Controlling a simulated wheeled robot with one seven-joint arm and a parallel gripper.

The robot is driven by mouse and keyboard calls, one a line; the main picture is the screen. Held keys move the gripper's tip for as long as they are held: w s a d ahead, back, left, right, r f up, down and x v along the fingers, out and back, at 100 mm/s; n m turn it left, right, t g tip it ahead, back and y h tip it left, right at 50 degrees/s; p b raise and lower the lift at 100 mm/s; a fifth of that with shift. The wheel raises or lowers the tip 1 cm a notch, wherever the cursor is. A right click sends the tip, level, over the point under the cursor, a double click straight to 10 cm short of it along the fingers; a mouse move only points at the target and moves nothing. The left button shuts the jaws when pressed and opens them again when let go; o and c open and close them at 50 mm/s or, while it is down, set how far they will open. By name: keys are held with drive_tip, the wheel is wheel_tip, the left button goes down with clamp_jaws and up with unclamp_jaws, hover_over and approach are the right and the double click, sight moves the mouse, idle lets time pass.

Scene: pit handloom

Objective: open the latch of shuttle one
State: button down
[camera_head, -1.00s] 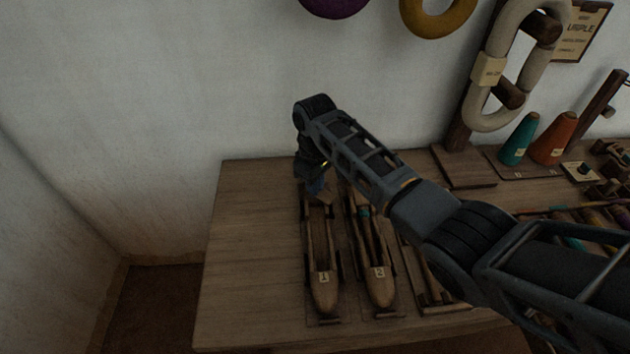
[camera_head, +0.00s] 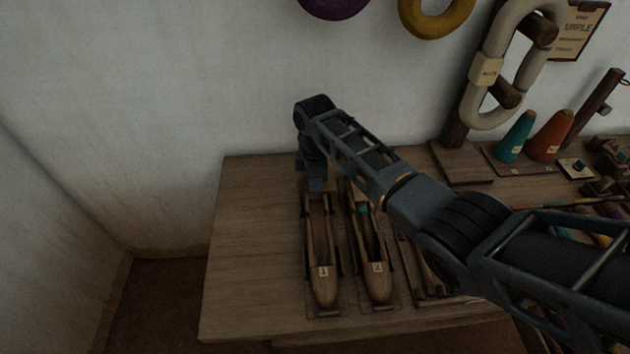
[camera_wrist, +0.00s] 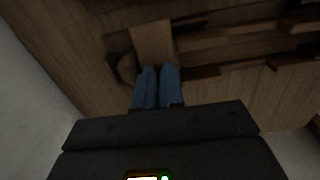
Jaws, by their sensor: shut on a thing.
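Shuttle one (camera_head: 324,285), a long brown wooden boat shape with a tag reading 1, lies on the table with its rounded tip toward me. My gripper (camera_head: 316,186) points down at its far end, with blue fingers. In the wrist view my gripper (camera_wrist: 158,72) has its two fingers close together, with their tips at the near edge of a light brown flat piece (camera_wrist: 152,42), which looks like the latch. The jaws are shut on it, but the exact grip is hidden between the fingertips. I cannot tell how far the latch is turned.
Shuttle two (camera_head: 377,285) lies close to the right, with a teal band inside. My arm passes over it. Teal (camera_head: 516,137) and orange (camera_head: 551,136) cones stand at the back right. The table (camera_head: 250,240) is bare to the left, with a wall behind.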

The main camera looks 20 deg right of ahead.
idle(0.3)
drive_tip(key=c, duration=1.5)
unclamp_jaws()
drive_tip(key=shift+r+p, duration=0.35)
drive_tip(key=shift+r, duration=3.6)
